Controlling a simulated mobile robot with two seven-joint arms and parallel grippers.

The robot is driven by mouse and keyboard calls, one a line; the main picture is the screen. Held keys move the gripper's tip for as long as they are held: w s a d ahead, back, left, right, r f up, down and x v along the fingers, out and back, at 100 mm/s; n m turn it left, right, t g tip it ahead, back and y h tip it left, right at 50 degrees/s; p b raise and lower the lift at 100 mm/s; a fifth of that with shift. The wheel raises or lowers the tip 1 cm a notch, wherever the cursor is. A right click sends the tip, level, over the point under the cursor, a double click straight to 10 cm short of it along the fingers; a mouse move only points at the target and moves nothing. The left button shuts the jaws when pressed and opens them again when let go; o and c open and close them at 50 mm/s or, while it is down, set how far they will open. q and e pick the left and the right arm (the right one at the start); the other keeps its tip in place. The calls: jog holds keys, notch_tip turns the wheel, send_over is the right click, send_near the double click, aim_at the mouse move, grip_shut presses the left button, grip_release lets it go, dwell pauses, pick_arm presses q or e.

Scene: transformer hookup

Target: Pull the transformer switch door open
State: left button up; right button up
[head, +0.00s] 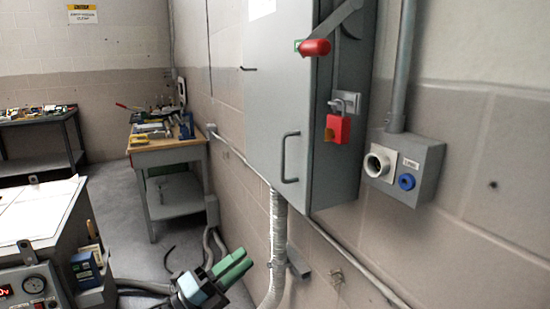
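The grey switch cabinet stands on the wall, and its door (268,105) looks closed, with its top cut off by the picture. A dark U-shaped handle (284,160) is on the door's lower right. A lever with a red grip (314,47) is at the cabinet's upper right side, slanting up to the right. A red padlock (338,129) hangs from a bracket on that side. My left gripper (242,262), with green fingers, is low in the picture, below and left of the handle and apart from it. Its fingers lie close together; any gap is unclear. My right gripper is out of view.
A grey socket box (413,170) with a conduit is on the wall right of the cabinet. A flexible conduit (278,240) runs down below the cabinet. A wooden-topped workbench (165,155) with tools stands behind. A grey unit with a gauge (35,284) is at lower left.

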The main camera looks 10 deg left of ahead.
pick_arm(q)
jog(key=w+r+m+g+b, duration=0.15)
jog(key=r+m+g, duration=0.25)
jog(key=r+m, duration=0.6)
jog(key=w+r+m+g, duration=0.3)
jog(key=r+m+g, duration=0.2)
jog(key=r+m, duration=0.55)
jog(key=p+x, duration=0.1)
jog(key=x, duration=0.6)
jog(key=shift+w+r+p, duration=0.2)
jog(key=shift+r+p, duration=0.15)
jog(key=shift+a, duration=0.1)
grip_shut()
